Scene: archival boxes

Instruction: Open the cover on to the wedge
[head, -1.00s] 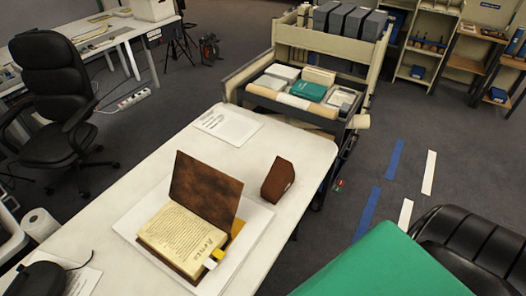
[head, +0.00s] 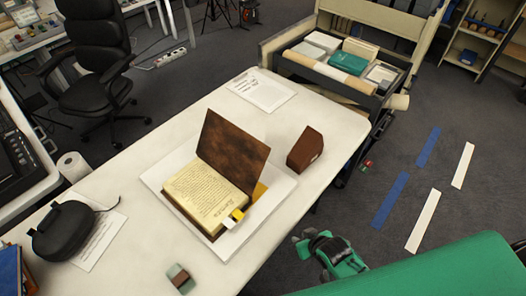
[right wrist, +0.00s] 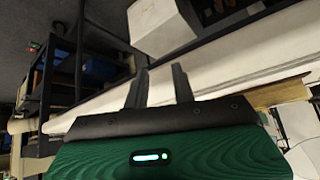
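The open book (head: 210,193) lies on a white board on the table. Its brown cover (head: 232,150) stands up steeply at the far side of the pages, leaning back, not resting on the wedge. The brown wedge (head: 305,150) stands on the table to the right of the cover, with a gap between them. My right gripper (head: 312,236) is past the table's right edge, nearer than the wedge and apart from book and cover. In the right wrist view its two dark fingers (right wrist: 160,85) are spread with nothing between them. My left gripper is not in view.
A white board (head: 283,190) lies under the book. White and yellow tabs stick out at the pages' near edge. A small brown and grey-green object (head: 180,278) lies near the front. A black rounded device (head: 65,230) is at left. A cart (head: 375,95) stands behind the table.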

